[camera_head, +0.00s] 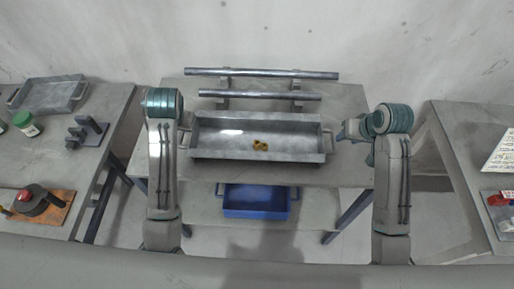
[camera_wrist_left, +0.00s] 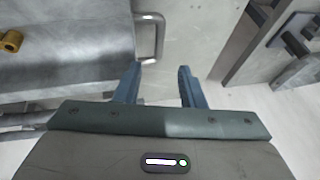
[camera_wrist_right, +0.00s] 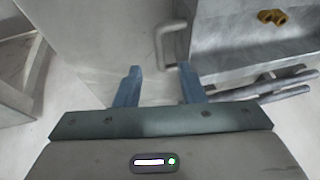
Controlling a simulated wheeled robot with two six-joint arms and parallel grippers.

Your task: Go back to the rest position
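My left gripper (camera_wrist_left: 160,68) is open and empty in the left wrist view. A metal tray handle (camera_wrist_left: 150,38) lies just beyond its fingertips, apart from them. My right gripper (camera_wrist_right: 160,68) is open and empty in the right wrist view, with the tray's other handle (camera_wrist_right: 170,42) just beyond its fingertips. In the head view both arms reach to the two ends of the grey metal tray (camera_head: 208,153) on the middle table, and the left fingers are hidden behind the arm. A small yellow brass-coloured part (camera_head: 260,146) lies in the tray.
Two metal rods (camera_head: 262,73) rest on supports behind the tray. A blue bin (camera_head: 255,213) sits on the lower shelf. The left table holds a smaller tray (camera_head: 50,94), a green-lidded jar (camera_head: 26,124) and a bracket (camera_head: 86,131). Another table (camera_head: 470,150) stands at right.

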